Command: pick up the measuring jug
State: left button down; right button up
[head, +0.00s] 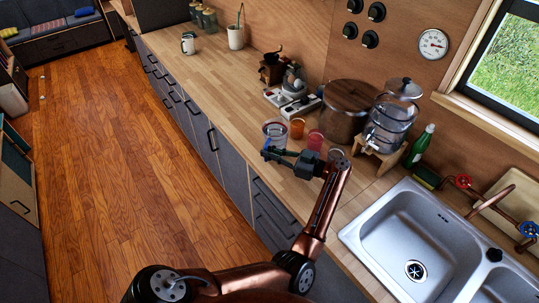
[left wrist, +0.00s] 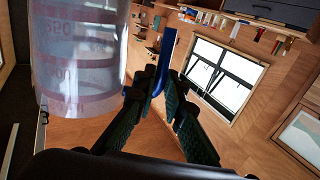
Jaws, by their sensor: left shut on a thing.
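The measuring jug (head: 275,130) is a clear cup with a blue handle, near the front edge of the wooden counter in the head view. In the left wrist view the jug (left wrist: 78,55) fills the upper left, with red markings on its clear wall. My left gripper (head: 271,153) is at the jug's near side, shut on the blue handle (left wrist: 166,55). The handle stands up between the fingertips in the left wrist view. I cannot tell whether the jug's base touches the counter. My right gripper is in neither view.
An orange cup (head: 297,128) and a pink cup (head: 315,140) stand close to the jug's right. The sink (head: 420,235) is at right.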

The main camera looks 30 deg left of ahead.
pick_arm(q)
notch_tip(320, 180, up, 16)
jog(key=p, duration=0.2)
jog(key=shift+f, duration=0.15)
dwell(0.8)
jog(key=shift+a, duration=0.15)
